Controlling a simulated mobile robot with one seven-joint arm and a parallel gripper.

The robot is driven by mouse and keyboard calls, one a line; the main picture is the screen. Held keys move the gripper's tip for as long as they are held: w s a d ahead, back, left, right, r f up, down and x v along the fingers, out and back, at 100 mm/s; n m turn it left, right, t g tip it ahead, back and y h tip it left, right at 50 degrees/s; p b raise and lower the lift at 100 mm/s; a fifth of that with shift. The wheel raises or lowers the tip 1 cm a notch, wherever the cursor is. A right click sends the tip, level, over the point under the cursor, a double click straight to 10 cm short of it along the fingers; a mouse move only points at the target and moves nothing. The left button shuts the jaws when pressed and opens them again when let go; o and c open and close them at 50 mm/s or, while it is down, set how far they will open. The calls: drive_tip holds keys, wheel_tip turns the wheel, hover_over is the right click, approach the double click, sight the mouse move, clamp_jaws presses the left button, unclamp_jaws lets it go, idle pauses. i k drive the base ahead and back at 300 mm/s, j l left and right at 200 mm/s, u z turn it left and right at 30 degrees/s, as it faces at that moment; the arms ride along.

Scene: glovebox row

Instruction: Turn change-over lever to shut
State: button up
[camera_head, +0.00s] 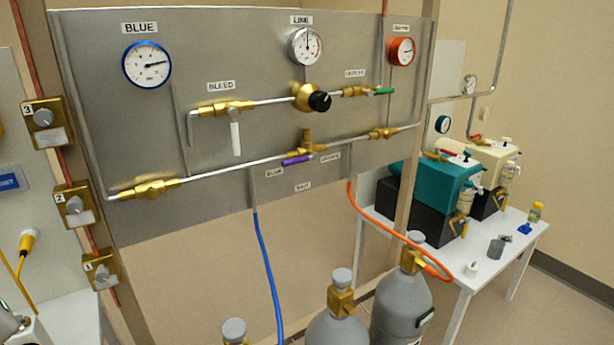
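The change-over lever is the purple handle (297,160) in the head view, under the brass change-over valve (307,143) at the lower middle of the grey panel (220,60). It lies nearly level, its free end pointing left toward the small label that seems to read BLUE (274,172). The SHUT label (303,187) is below the valve, and another label (331,156), too small to read surely, is to the right. My gripper is not in view.
A white bleed lever (236,138) hangs at upper left, and a green lever (384,91) is at upper right. A black knob (320,101) sticks out above the valve. Blue (265,265) and orange (370,225) hoses hang below. Grey cylinders (402,300) stand in front.

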sight(315, 156)
drive_tip(key=i+l+u, duration=0.1)
drive_tip(key=i, duration=0.35)
drive_tip(key=i+l, duration=0.1)
drive_tip(key=l, duration=0.3)
drive_tip(key=l+z, duration=0.15)
drive_tip(key=l, duration=0.3)
drive_tip(key=i+j, duration=0.05)
